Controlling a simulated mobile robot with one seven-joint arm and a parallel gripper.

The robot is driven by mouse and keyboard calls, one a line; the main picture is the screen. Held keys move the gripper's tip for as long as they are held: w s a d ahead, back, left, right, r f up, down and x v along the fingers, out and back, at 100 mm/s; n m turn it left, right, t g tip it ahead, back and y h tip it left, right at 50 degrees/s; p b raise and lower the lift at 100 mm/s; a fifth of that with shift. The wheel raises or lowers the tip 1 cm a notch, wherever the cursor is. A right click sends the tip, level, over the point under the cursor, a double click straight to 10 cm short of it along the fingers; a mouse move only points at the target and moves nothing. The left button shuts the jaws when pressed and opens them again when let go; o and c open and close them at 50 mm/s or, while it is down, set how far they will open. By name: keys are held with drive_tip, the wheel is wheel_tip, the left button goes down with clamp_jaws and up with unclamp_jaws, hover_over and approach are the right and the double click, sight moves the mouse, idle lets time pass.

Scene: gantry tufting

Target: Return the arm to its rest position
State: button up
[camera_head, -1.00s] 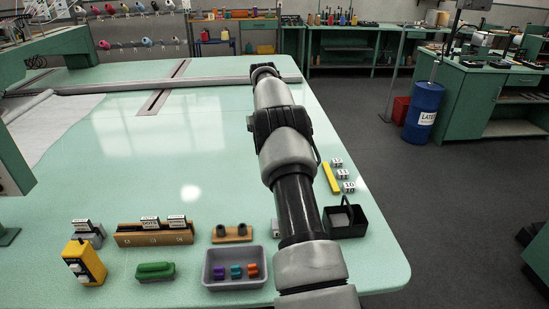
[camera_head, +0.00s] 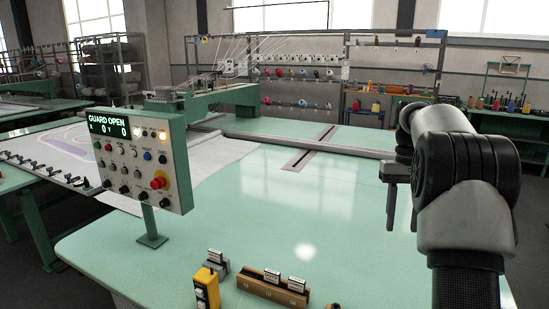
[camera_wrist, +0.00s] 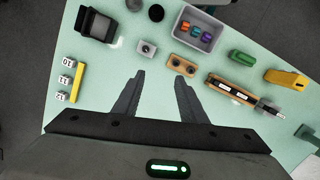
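My arm shows at the right of the head view, raised above the mint-green table (camera_head: 270,215). My gripper (camera_head: 398,215) hangs from its end, fingers pointing down, and its fingers overlap closely there. In the wrist view my gripper (camera_wrist: 161,84) has its two fingers well apart with nothing between them. Below lies the tabletop, with a brown two-hole block (camera_wrist: 181,65) ahead of the fingertips and a wooden rack with labels (camera_wrist: 233,92) to the right. The fingers look clear of both.
The wrist view shows a grey bin (camera_wrist: 211,46) of coloured pieces, a black holder (camera_wrist: 97,25), a yellow bar (camera_wrist: 77,82), a green object (camera_wrist: 242,57) and a yellow device (camera_wrist: 287,79). A control panel (camera_head: 146,172) reading GUARD OPEN stands left. The central tabletop is clear.

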drive_tip(key=s+a+r+t+p, duration=0.1)
drive_tip(key=s+a+r+t, duration=0.2)
drive_tip(key=s+a+r, duration=0.5)
drive_tip(key=s+a+t+p, duration=0.1)
drive_tip(key=s+a, duration=0.2)
drive_tip(key=s, duration=0.3)
drive_tip(key=s+a+n+t+p, duration=0.1)
drive_tip(key=s+a+t, duration=0.1)
drive_tip(key=s+a, duration=0.2)
drive_tip(key=s+a+n+t, duration=0.1)
drive_tip(key=s+a, duration=0.3)
drive_tip(key=s, duration=0.6)
drive_tip(key=shift+f+t+p, duration=0.25)
drive_tip(key=shift+t+p, duration=0.05)
drive_tip(key=shift+p, duration=0.1)
drive_tip(key=shift+d, duration=0.1)
